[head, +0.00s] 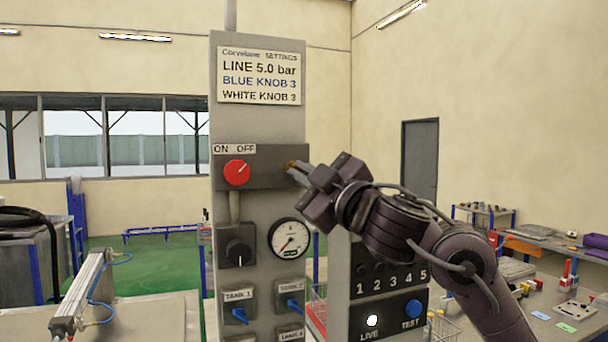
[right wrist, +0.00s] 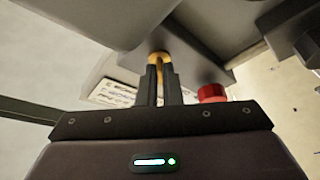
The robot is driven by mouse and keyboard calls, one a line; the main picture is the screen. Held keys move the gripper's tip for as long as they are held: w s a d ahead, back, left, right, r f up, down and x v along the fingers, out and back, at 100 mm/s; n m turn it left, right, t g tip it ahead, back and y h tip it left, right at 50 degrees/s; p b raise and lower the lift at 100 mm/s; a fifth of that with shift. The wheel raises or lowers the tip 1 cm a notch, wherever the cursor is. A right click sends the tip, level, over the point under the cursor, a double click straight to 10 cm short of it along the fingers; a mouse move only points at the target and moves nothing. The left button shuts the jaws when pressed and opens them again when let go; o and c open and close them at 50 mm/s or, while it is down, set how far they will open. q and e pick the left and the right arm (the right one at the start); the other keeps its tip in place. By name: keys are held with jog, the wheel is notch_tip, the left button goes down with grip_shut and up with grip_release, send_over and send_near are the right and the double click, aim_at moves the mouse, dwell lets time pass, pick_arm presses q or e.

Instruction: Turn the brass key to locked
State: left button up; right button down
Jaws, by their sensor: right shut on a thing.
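The brass key (head: 291,164) sits at the right side of the grey switch box (head: 268,177) on the upright panel. My right gripper (head: 299,171) reaches in from the right and is shut on the key. In the right wrist view, the yellow brass key (right wrist: 158,59) shows between and just beyond the fingertips (right wrist: 159,72). The fingers hide most of the key, so its lock position cannot be told. The left gripper is not in view.
A red knob (head: 237,172) under an ON/OFF label sits left of the key. Below are a black knob (head: 238,252), a pressure gauge (head: 289,238) and blue tank valves (head: 240,315). A numbered black panel (head: 386,300) stands below my right arm.

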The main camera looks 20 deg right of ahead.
jog(key=shift+f, duration=0.1)
jog(key=shift+a+m+h+b, duration=0.2)
jog(key=shift+m+h+b, duration=2)
jog(key=shift+m, duration=2)
jog(key=shift+a+m+h+b, duration=0.25)
jog(key=shift+m+h+b, duration=1.95)
jog(key=shift+m, duration=2)
jog(key=shift+a+m+h+b, duration=0.2)
jog(key=shift+m+h+b, duration=1.3)
jog(key=shift+m+b, duration=2.05)
jog(key=shift+m+p, duration=0.65)
jog(key=shift+m, duration=0.3)
jog(key=c, duration=1.6)
grip_release()
